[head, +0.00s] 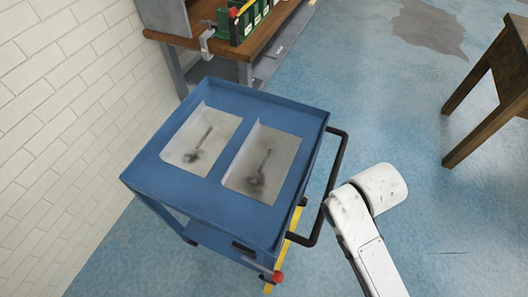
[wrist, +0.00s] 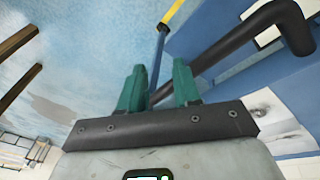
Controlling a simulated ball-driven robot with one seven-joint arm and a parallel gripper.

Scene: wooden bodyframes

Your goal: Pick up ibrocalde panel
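Two pale grey panels with dark smudged marks lie flat side by side on the blue cart's top, a left one (head: 202,138) and a right one (head: 262,163). I cannot tell which is the ibrocalde panel. Part of one pale, dark-marked panel shows at the right of the wrist view (wrist: 272,118). My gripper (wrist: 159,85) has two green fingers with a gap between them, open and empty near the cart's black handle. The head view shows my white arm right of the cart, not the fingers.
The blue cart (head: 150,165) has a raised rim and a black handle (head: 335,180) on its right side, also large in the wrist view (wrist: 240,40). A workbench (head: 215,45) with green bins stands behind; a wooden table (head: 500,85) is far right. Blue floor between is clear.

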